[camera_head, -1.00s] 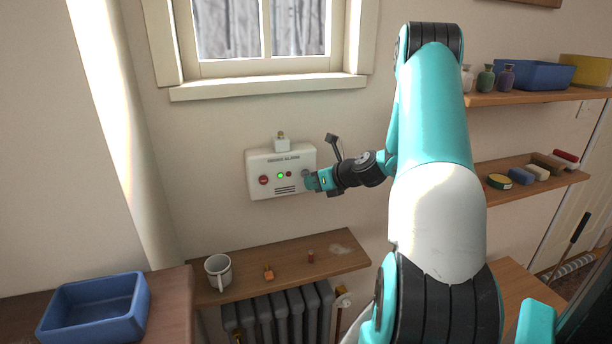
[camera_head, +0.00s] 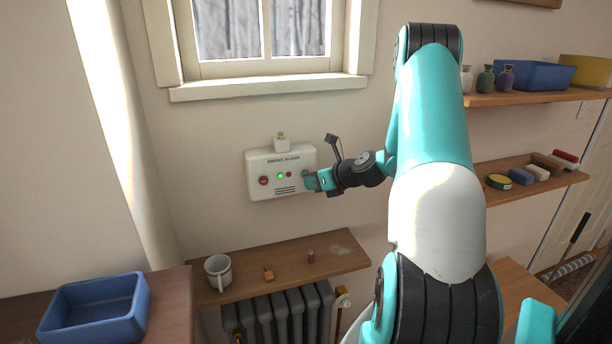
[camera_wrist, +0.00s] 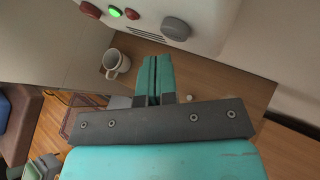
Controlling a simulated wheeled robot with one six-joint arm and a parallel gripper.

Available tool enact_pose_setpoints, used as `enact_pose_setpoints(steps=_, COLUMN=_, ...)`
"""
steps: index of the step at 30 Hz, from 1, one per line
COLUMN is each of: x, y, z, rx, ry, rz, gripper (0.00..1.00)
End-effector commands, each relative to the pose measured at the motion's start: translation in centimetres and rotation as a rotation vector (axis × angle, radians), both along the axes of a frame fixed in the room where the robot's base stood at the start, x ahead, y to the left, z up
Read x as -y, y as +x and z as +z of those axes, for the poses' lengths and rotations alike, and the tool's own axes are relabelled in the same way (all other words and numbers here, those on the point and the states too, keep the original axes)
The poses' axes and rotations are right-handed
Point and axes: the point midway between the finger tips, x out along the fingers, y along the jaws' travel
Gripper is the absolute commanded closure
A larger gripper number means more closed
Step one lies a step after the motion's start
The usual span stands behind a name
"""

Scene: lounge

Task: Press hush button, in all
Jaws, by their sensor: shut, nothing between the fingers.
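The white smoke alarm (camera_head: 258,158) is on the wall under the window. It carries a large red button (camera_head: 263,180) at its left, a lit green light (camera_head: 280,176), a small red light or button (camera_head: 289,174) and a grey round knob or button at its right, clear in the wrist view (camera_wrist: 175,28). I cannot read which one is marked hush. My gripper (camera_head: 308,180) is shut and empty at the alarm's right end. In the wrist view its fingertips (camera_wrist: 157,60) appear just below the grey knob; I cannot tell whether they touch the alarm.
Below the alarm, a wooden shelf (camera_head: 330,266) holds a white mug (camera_head: 218,271) and small items above a radiator (camera_head: 283,312). A blue bin (camera_head: 95,309) stands lower left. Wall shelves (camera_head: 535,190) with jars and boxes are on the right. The wall left of the alarm is clear.

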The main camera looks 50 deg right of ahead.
Motion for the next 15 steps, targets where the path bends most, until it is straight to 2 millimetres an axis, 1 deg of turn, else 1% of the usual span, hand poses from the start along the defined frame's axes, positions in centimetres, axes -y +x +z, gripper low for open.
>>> enact_pose_setpoints(steps=6, x=0.32, y=0.6, z=0.12, rx=-0.001, ry=0.0, rz=0.002, gripper=1.0)
enact_pose_setpoints(steps=15, x=0.34, y=0.61, z=0.02, rx=0.0, ry=0.0, rz=0.0, gripper=1.0)
